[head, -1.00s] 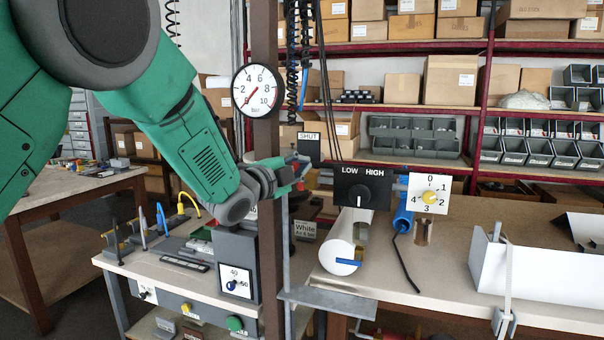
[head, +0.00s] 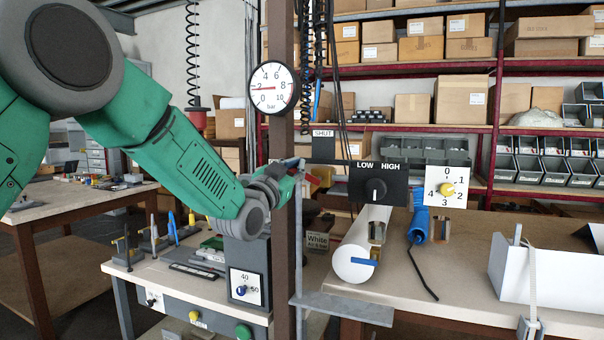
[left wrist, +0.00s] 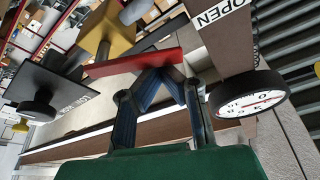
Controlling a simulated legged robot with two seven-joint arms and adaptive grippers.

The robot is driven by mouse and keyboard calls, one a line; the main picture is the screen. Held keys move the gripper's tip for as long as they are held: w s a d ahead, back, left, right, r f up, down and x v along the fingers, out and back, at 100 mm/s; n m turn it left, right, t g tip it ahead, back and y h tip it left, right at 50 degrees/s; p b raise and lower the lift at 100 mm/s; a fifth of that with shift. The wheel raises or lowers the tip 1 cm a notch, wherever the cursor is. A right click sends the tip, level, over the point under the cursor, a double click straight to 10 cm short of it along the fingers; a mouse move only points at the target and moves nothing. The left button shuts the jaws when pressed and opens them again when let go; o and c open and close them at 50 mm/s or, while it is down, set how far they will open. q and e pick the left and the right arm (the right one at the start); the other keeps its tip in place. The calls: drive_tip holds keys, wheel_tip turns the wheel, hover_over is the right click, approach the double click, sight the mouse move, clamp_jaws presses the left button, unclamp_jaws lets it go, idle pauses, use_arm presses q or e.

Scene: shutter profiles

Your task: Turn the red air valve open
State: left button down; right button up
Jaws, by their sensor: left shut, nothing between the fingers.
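The red air valve handle (left wrist: 135,62) is a flat red lever on a yellow valve body (left wrist: 108,32) in the left wrist view. In the head view only a bit of red (head: 322,174) shows past the post and my gripper. My left gripper (left wrist: 160,72) is shut and empty, its fingertips at the lever's edge; I cannot tell whether they touch. In the head view my left gripper (head: 296,168) is beside the brown post. An OPEN label (left wrist: 222,14) and a SHUT sign (head: 323,134) are near the valve. The gauge (head: 272,88) needle points near 2. My right gripper is not in view.
A black LOW/HIGH knob panel (head: 378,185) and a white dial with a yellow knob (head: 447,192) stand right of the post (head: 283,220). Below are a white roll (head: 356,255) and a grey shelf plate (head: 345,308). Black cables hang above the valve.

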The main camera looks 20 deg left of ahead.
use_arm(q)
drive_tip(key=shift+a+f+n+t+y+b, duration=0.15)
drive_tip(key=shift+f+n+y+b, duration=0.3)
drive_tip(key=shift+n, duration=0.6)
drive_tip(key=shift+a+f+n+t+y+b, duration=0.1)
drive_tip(key=shift+a+f+n+y+b, duration=0.35)
drive_tip(key=shift+n, duration=0.65)
drive_tip(key=shift+f+n+t+y+b, duration=0.15)
drive_tip(key=shift+n+y+b, duration=0.15)
drive_tip(key=shift+n+y, duration=0.55)
drive_tip(key=shift+n, duration=0.4)
